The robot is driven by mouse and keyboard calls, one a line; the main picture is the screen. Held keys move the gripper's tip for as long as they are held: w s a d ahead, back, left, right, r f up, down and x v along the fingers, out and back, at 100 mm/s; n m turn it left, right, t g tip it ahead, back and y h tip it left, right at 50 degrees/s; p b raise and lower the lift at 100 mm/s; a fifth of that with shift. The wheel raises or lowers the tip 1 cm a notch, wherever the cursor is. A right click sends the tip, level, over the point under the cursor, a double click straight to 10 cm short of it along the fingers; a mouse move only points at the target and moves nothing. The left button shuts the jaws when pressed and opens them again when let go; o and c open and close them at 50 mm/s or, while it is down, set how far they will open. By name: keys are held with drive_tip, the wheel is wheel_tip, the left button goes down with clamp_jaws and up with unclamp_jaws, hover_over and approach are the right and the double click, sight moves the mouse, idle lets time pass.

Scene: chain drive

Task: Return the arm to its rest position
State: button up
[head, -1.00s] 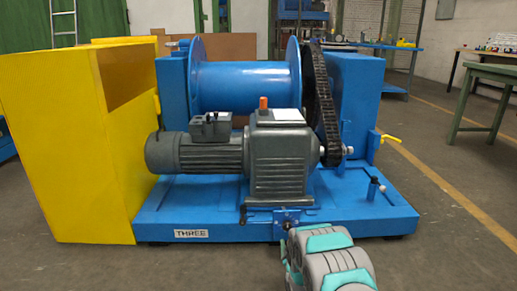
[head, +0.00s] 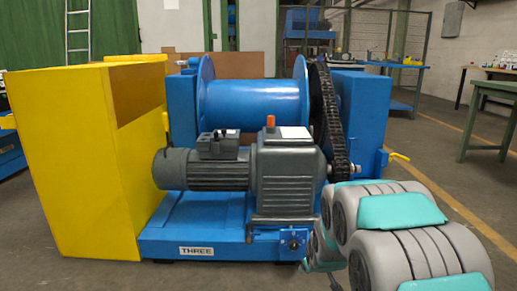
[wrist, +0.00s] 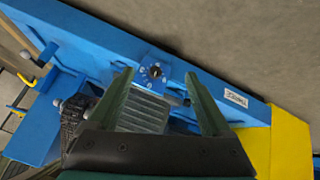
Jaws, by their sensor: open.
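My gripper (wrist: 157,76) shows in the wrist view with two green fingers spread apart and nothing between them. In the head view my grey and teal arm (head: 400,211) is folded at the lower right, in front of the right part of the machine. The gripper itself is hidden or too unclear to make out there. The chain drive has a grey motor and gearbox (head: 285,181), a blue drum (head: 255,100) and a dark chain (head: 329,122).
A yellow cover (head: 75,165) stands open at the left of the blue base (head: 180,233). The label THREE (head: 196,251) is on the base's front. A green table (head: 492,120) stands at the far right. The floor between is clear.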

drive_tip(key=s+a+r+m+g, duration=0.1)
drive_tip(key=s+r+g, duration=0.25)
drive_tip(key=s, duration=1.15)
drive_tip(key=s+r+m+g, duration=0.2)
drive_tip(key=s+r+g, duration=0.15)
drive_tip(key=s, duration=1.05)
drive_tip(key=s+a+r+m+g, duration=0.15)
drive_tip(key=s+r, duration=0.25)
drive_tip(key=s, duration=1.1)
wheel_tip(320, 180, up, 12)
drive_tip(key=p, duration=1.2)
drive_tip(key=shift+w+d+r+n+g+y, duration=0.15)
drive_tip(key=shift+d+r+n+g+y, duration=0.05)
drive_tip(key=shift+d+n+g+y, duration=0.2)
